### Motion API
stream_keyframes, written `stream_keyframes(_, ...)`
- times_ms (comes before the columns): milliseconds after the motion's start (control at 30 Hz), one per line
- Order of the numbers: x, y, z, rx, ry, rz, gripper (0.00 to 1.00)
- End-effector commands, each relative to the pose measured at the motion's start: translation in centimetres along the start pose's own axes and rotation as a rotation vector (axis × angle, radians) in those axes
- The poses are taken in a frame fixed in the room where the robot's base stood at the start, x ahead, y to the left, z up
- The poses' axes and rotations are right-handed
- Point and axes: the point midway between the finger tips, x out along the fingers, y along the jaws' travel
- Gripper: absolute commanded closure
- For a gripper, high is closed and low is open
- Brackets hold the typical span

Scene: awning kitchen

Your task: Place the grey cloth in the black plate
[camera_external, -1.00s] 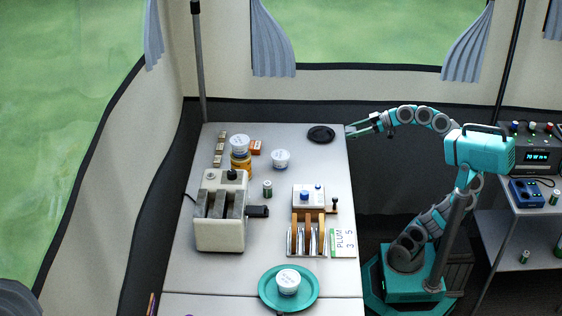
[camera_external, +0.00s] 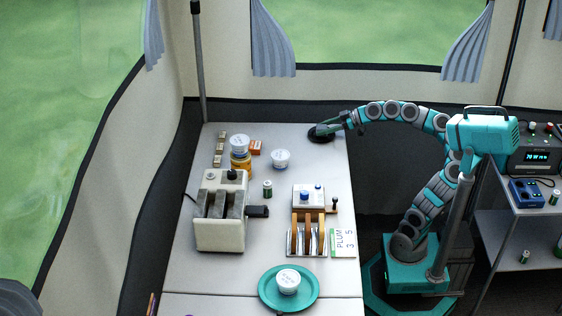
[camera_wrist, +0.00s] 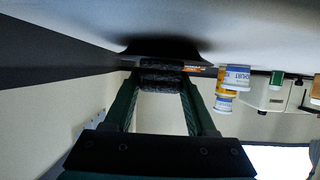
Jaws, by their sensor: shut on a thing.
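The black plate (camera_external: 316,137) lies at the far right corner of the white table. My gripper (camera_external: 334,126) reaches in from the right and its tip is over the plate, hiding part of it. In the wrist view, which looks upside down, my gripper (camera_wrist: 162,82) is shut on the dark grey cloth (camera_wrist: 162,77), a small speckled bundle between the fingertips. The dark plate (camera_wrist: 165,46) shows just beyond the cloth there. I cannot tell whether the cloth touches it. The cloth is too small to make out in the external view.
A white tub (camera_external: 281,159) and a stacked tub and jar (camera_external: 240,159) stand left of the plate. The table around the black plate is mostly clear.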

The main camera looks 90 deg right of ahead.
Motion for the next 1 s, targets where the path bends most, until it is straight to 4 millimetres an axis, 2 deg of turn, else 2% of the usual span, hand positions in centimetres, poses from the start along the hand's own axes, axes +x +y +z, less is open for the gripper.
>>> stream_keyframes(67, 0.28, -0.02, 0.66, 0.0, 0.0, 0.0, 0.96)
stream_keyframes(467, 0.42, -0.05, 0.97, -0.001, 0.0, 0.0, 0.96)
stream_keyframes(500, 0.35, -0.04, 0.81, -0.001, 0.0, 0.0, 0.39)
stream_keyframes(733, 0.34, -0.06, 0.8, -0.001, -0.001, -0.001, 0.14)
stream_keyframes(1000, 0.27, -0.06, 0.61, -0.001, -0.001, -0.001, 0.14)
